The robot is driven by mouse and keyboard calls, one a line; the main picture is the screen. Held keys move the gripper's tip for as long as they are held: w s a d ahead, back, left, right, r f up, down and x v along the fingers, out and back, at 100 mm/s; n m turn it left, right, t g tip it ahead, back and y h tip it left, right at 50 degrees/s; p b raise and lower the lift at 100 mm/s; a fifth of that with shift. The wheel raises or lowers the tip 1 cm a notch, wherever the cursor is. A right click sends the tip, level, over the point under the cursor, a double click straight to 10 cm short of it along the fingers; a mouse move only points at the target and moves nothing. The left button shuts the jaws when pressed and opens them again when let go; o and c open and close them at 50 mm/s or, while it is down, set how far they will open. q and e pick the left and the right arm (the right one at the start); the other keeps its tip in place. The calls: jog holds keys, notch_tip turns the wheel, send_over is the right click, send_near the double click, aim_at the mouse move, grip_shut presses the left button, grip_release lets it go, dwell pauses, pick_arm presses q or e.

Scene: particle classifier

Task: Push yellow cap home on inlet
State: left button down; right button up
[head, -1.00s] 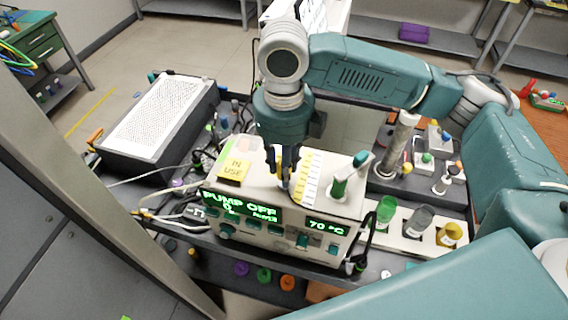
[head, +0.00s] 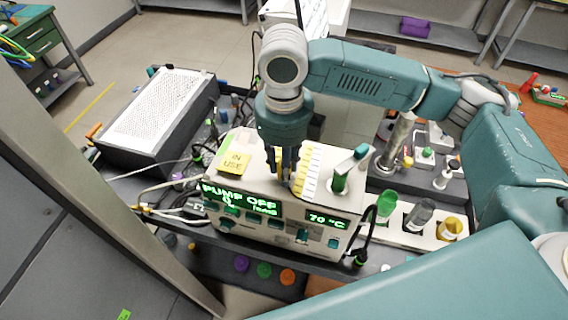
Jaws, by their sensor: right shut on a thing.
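The classifier unit (head: 222,219) is a cream box with green displays reading "PUMP OFF" and "70 °C". My right gripper (head: 284,177) points down onto its top, just left of a yellow-and-white striped strip (head: 310,170). Its fingers are shut on a small piece with a bit of yellow showing between them, which looks like the yellow cap (head: 285,161). The fingers hide most of the cap and the inlet below it, so I cannot tell how far the cap is seated. My left gripper is not in view.
A yellow "IN USE" tag (head: 234,162) lies on the unit's top left. A green-handled post (head: 343,180) stands at its right. Green, grey and yellow-capped bottles (head: 420,216) stand in a white rack to the right. A perforated grey box (head: 157,120) and cables are at left.

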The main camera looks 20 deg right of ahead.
jog(key=shift+f, duration=0.2)
jog(key=o, duration=1.1)
jog(key=shift+o, duration=0.2)
jog(key=shift+r, duration=0.1)
notch_tip(320, 180, up, 12)
